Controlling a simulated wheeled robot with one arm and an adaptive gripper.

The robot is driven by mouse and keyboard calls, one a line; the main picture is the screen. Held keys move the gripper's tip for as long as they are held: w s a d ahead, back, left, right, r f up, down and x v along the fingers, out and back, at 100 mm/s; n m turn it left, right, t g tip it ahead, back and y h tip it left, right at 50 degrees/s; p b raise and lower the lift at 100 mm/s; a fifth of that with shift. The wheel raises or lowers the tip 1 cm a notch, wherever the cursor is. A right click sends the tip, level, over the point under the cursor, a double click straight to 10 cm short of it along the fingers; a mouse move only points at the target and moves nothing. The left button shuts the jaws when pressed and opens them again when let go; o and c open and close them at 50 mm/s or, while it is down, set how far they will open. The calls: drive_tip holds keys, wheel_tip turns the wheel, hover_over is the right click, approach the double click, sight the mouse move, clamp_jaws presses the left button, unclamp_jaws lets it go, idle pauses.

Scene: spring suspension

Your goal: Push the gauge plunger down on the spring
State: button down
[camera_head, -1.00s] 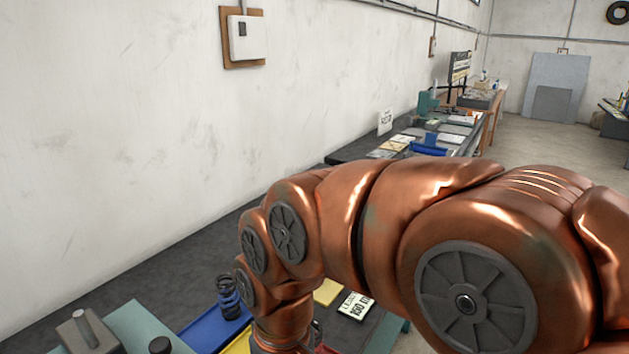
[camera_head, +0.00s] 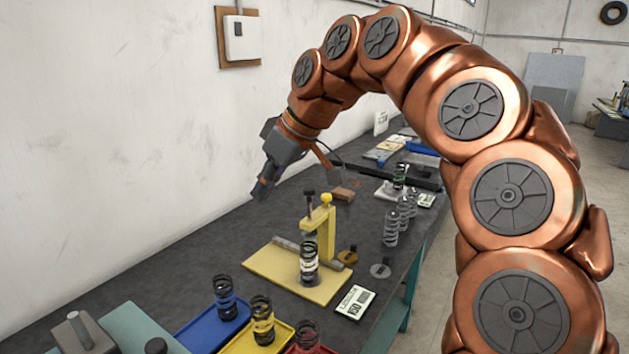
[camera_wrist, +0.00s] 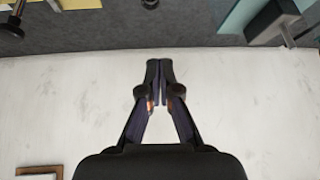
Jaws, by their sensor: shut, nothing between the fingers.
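The gauge is a yellow stand (camera_head: 327,236) on a yellow base plate (camera_head: 275,277) in the head view. Its plunger (camera_head: 309,196) has a black knob and stands raised at the top of the stand. A dark spring with a pale, green-edged band (camera_head: 309,264) stands upright on the base plate, below the plunger. My gripper (camera_head: 263,191) is in the air to the left of the plunger, apart from it, pointing down and left. In the wrist view its fingertips (camera_wrist: 160,67) are together and hold nothing, with the white wall behind them.
Blue (camera_head: 205,327), yellow (camera_head: 240,345) and red trays with springs are at the front. Grey springs (camera_head: 391,228) stand to the right of the gauge, near a printed card (camera_head: 355,301). The wall (camera_head: 120,120) is close on the left. Bare dark bench lies left of the gauge.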

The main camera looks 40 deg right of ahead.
drive_tip(key=w+d+r+t, duration=0.1)
drive_tip(key=d+r, duration=0.1)
drive_tip(key=d, duration=0.8)
drive_tip(key=w+d+r+m+t, duration=0.1)
drive_tip(key=d+r+t, duration=0.1)
drive_tip(key=d, duration=0.8)
drive_tip(key=shift+r+t+h, duration=0.25)
drive_tip(key=shift+t+h, duration=0.05)
drive_tip(key=p, duration=0.3)
hover_over(306, 187)
drive_tip(key=s, duration=0.3)
wheel_tip(306, 187, down, 8)
drive_tip(key=shift+w+d+f, duration=0.1)
drive_tip(key=shift+d+f, duration=0.1)
drive_tip(key=shift+f, duration=0.55)
drive_tip(key=shift+w+d+f, duration=0.1)
drive_tip(key=shift+d+f, duration=0.1)
drive_tip(key=shift+f, duration=0.55)
drive_tip(key=shift+f, duration=0.1)
